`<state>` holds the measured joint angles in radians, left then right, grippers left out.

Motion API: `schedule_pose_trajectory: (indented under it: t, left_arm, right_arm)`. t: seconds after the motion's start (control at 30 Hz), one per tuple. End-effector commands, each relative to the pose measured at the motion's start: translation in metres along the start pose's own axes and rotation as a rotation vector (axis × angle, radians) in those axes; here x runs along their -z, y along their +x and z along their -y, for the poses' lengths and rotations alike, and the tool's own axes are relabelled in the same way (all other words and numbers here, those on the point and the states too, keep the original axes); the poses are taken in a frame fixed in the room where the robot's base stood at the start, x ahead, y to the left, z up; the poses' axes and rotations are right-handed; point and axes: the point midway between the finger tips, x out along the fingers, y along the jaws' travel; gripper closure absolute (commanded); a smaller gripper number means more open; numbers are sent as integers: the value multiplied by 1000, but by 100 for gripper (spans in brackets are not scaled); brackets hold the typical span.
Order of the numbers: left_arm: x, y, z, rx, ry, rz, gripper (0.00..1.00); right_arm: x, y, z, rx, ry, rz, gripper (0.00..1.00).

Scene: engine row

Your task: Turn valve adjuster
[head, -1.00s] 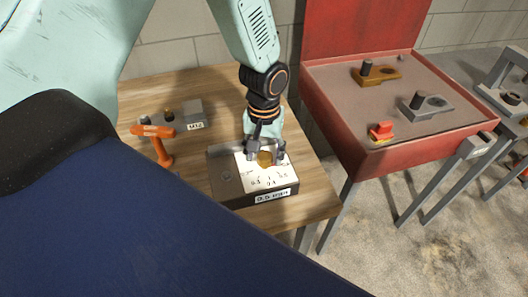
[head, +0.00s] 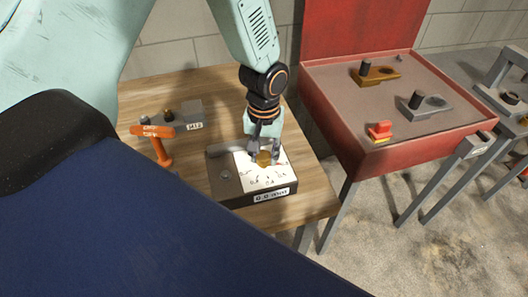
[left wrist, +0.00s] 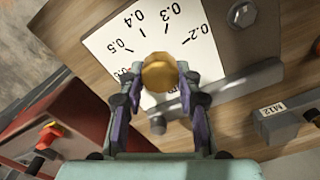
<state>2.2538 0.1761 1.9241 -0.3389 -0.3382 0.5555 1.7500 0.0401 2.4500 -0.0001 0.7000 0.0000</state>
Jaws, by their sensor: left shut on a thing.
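The valve adjuster is a dark box (head: 218,187) on the wooden bench with a white dial face (head: 249,176) and a round brass knob (head: 263,158). In the left wrist view the knob (left wrist: 160,73) sits over the dial, whose printed figures include 0.2, 0.3, 0.4 and 0.5. My left gripper (head: 265,153) comes down from above and is shut on the knob, with one finger on each side in the left wrist view (left wrist: 158,86). A label (head: 271,195) on the box front seems to start with 0.0. My right gripper is not in view.
A grey bar (left wrist: 225,91) runs along the adjuster's edge. A red tray stand (head: 415,150) with several parts stands to the right, across a gap.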

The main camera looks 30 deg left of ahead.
Motion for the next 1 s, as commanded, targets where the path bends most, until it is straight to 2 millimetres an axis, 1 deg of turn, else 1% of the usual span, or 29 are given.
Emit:
schedule_pose_trajectory:
  t: [0.27, 0.63, 1.0]
  left_arm:
    - [-1, -2, 0, 2, 84, 4, 98]
    - [-2, -2, -1, 1, 368, 6, 98]
    - [-2, -1, -2, 1, 605, 6, 98]
  right_arm:
    - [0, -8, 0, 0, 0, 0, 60]
    - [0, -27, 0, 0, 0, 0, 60]
    - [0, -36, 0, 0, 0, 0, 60]
